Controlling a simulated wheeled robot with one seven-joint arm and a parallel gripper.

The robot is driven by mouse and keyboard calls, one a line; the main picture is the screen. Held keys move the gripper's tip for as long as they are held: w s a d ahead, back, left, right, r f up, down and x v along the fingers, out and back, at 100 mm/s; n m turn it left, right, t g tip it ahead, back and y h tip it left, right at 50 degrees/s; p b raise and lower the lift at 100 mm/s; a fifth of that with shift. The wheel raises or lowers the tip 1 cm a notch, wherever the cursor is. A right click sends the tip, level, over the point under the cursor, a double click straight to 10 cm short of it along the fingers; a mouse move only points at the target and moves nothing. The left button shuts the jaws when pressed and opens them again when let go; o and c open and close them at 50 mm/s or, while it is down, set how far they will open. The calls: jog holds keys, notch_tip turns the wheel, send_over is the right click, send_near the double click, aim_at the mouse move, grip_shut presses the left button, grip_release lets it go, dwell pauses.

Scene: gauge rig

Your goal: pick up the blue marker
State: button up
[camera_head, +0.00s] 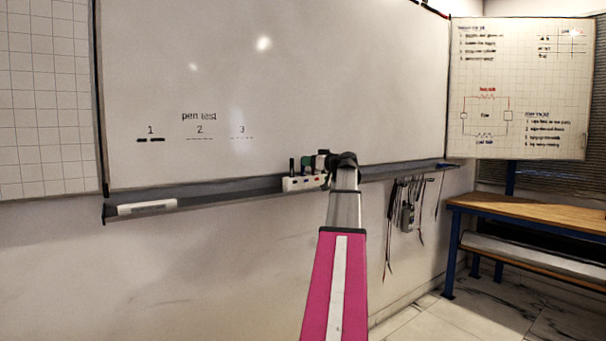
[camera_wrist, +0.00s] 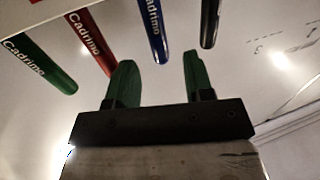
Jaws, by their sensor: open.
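The blue marker (camera_wrist: 153,30) shows at the top middle of the wrist view, with its white "Cadrimo" lettering. Its rounded end lies between the tips of my gripper's two green fingers (camera_wrist: 158,62) in the picture, with a gap on each side. My gripper is open and holds nothing. I cannot tell the depth between fingers and marker. In the head view my gripper (camera_head: 332,162) is at the white marker holder (camera_head: 303,185) on the board's tray, and the arm's end partly covers the holder. The blue marker cannot be picked out there.
A black marker (camera_wrist: 210,22) stands right of the blue one, close to the right finger. A red marker (camera_wrist: 90,42) and a green marker (camera_wrist: 40,62) are to the left. The tray (camera_head: 235,192) also bears a white eraser-like block (camera_head: 147,207). Tools (camera_head: 408,205) hang below right.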

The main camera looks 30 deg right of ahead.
jog(key=x, duration=0.4)
jog(key=shift+f, duration=0.1)
grip_shut()
